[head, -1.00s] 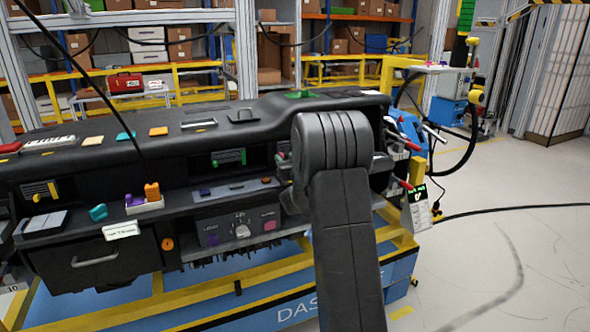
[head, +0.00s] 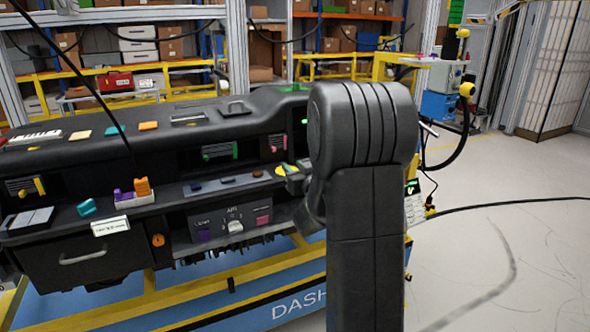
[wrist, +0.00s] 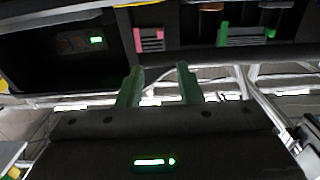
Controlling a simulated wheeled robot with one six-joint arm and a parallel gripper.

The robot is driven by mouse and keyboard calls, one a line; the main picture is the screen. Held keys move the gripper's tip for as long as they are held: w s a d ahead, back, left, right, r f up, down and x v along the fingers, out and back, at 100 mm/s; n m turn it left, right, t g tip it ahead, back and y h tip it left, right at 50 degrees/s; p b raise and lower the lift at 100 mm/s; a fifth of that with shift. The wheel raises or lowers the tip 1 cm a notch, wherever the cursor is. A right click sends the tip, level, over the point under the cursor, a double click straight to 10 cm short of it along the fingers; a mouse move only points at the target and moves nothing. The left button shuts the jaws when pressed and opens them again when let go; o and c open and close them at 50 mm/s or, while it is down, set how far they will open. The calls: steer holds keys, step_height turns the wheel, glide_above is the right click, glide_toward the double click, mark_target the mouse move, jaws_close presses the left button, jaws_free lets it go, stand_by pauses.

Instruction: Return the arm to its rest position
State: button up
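My arm (head: 365,210) stands large in the right half of the head view, in front of the dashboard module (head: 255,105). It hides part of the dashboard's right end. In the wrist view my gripper (wrist: 159,84) shows two green fingers standing apart with nothing between them. Past the fingers are a pink-tabbed vent (wrist: 149,40) and a green-tabbed vent (wrist: 245,36), with open space between the fingers and the vents. In the head view the gripper is mostly hidden behind my arm.
A white tray with orange and purple pieces (head: 134,200) sits on the dashboard's ledge. A control panel with a knob (head: 235,226) is below. Yellow-framed shelving with boxes stands behind. The floor (head: 500,260) at right is open, crossed by a black cable (head: 510,203).

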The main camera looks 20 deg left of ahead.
mark_target(275, 149)
steer(key=p+x, duration=0.2)
steer(key=x, duration=1.2)
steer(key=shift+p, duration=0.35)
steer(key=shift+w+d+p, duration=0.45)
